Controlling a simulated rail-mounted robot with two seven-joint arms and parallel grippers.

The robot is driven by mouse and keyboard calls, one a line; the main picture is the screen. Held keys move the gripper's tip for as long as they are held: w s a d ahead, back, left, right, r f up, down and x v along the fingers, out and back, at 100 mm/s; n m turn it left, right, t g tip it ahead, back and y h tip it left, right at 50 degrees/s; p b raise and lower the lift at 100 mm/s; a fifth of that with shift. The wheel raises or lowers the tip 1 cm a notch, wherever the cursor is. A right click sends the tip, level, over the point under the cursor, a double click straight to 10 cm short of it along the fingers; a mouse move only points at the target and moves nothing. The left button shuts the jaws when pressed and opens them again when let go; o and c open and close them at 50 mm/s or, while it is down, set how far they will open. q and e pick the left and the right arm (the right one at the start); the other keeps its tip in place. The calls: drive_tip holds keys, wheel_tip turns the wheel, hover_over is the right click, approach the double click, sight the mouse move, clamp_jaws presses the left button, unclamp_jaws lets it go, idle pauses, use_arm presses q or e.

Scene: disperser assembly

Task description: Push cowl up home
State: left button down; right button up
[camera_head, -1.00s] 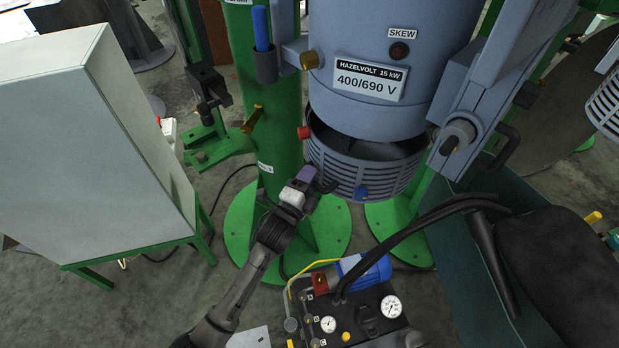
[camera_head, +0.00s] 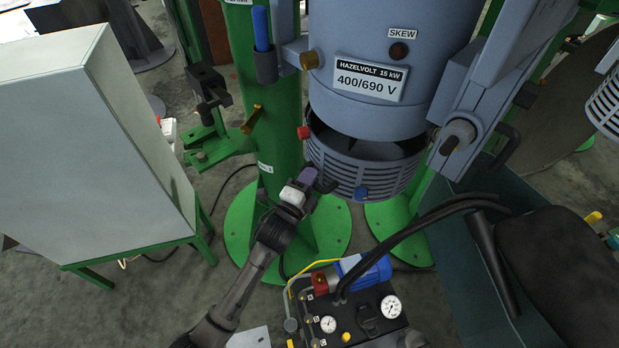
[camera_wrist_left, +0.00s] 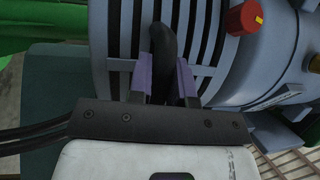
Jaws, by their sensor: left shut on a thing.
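The cowl (camera_head: 350,172) is a blue-grey slotted ring under the big motor housing (camera_head: 400,60). Its dark inside shows through an open gap below the housing's lower edge, wider toward the right front. My left gripper (camera_head: 309,178) is at the cowl's lower left side. In the left wrist view its purple fingers (camera_wrist_left: 166,75) are shut on a black curved handle (camera_wrist_left: 163,50) against the cowl's slots (camera_wrist_left: 120,40). The far part of the cowl is hidden by the housing. My right gripper is not in view.
A gauge unit with hoses (camera_head: 365,315) stands below, a grey cabinet (camera_head: 90,150) at left. Hinge arms (camera_head: 470,130) flank the right.

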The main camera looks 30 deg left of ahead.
sight(318, 140)
use_arm(q)
wheel_tip(318, 140, up, 10)
drive_tip(key=p, duration=0.8)
drive_tip(key=shift+p, duration=0.4)
drive_tip(key=c, duration=1.2)
unclamp_jaws()
drive_tip(key=shift+c, duration=0.2)
drive_tip(key=shift+o, duration=0.9)
drive_tip(key=shift+f, duration=0.1)
drive_tip(key=shift+f, duration=0.1)
drive_tip(key=shift+s+f, duration=0.15)
drive_tip(key=shift+s, duration=0.35)
drive_tip(key=s+f+b, duration=0.1)
drive_tip(key=s, duration=1.1)
drive_tip(key=shift+s+d+f, duration=0.25)
drive_tip(key=shift+s+f, duration=0.05)
